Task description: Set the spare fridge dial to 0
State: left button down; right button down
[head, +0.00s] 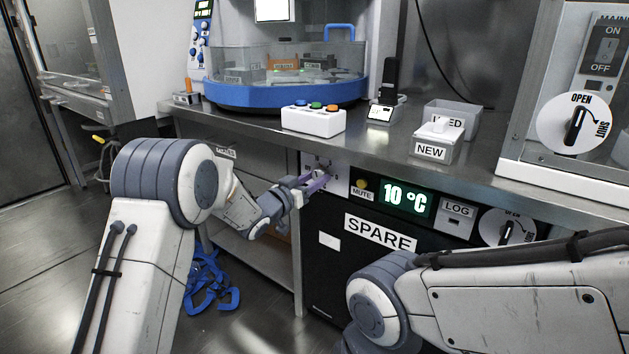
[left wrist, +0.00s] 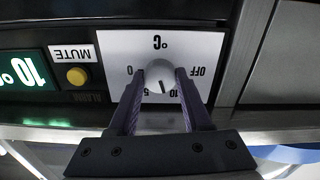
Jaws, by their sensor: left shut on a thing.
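The spare fridge (head: 368,270) is a dark unit under the bench, marked SPARE, with a green display (head: 405,197) reading 10 °C. Its dial is a round pale knob (left wrist: 160,82) on a white plate (left wrist: 185,45) marked 0, 5, 10 and OFF, upside down in the left wrist view. The knob's dark mark points between 5 and 10, nearer 10. My left gripper (head: 314,182) is at the dial; its purple-grey fingers (left wrist: 159,88) are shut on the knob from both sides. In the head view the gripper hides most of the knob. My right gripper is not in view.
A yellow MUTE button (left wrist: 76,75) sits beside the dial plate. A LOG panel (head: 457,212) and an OPEN/SHUT knob (head: 506,228) are farther right. The bench edge (head: 400,160) overhangs the fridge front. A button box (head: 313,121) stands on the bench above.

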pick_arm(q)
jog(key=m+b, duration=0.2)
jog(key=m, duration=0.3)
jog(key=shift+f+m, duration=0.1)
jog(key=shift+m, duration=0.2)
jog(key=m+b, duration=0.3)
jog(key=m, duration=0.2)
jog(key=shift+f, duration=0.1)
jog(key=m+b, duration=0.4)
jog(key=m, duration=0.1)
jog(key=shift+m+b, duration=0.4)
jog(key=shift+a+m+b, duration=0.1)
jog(key=shift+m+b, duration=1.9)
jog(key=shift+m, duration=0.5)
jog(key=shift+c, duration=1.7)
grip_release()
jog(key=shift+r, duration=0.2)
